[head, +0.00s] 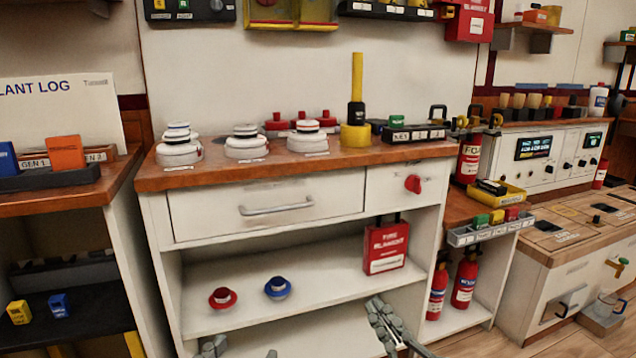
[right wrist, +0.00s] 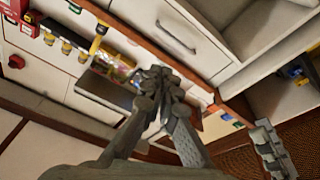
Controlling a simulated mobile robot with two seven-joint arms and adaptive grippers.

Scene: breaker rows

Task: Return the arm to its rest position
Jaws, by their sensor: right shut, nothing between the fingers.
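My right gripper (head: 378,308) is low in front of the white cabinet, at its open lower shelf, in the head view. Its fingers are together and empty, also in the right wrist view (right wrist: 160,74). It touches nothing that I can see. Grey parts of my left gripper (head: 213,346) show at the bottom edge of the head view. Most of it is cut off, so its jaw state is unclear.
The white cabinet (head: 325,195) has a wooden top with detectors, a yellow-based post (head: 355,135) and a lock rack. Its shelf holds red (head: 222,298) and blue (head: 277,287) knobs and a red box (head: 386,247). Fire extinguishers (head: 464,280) stand to the right.

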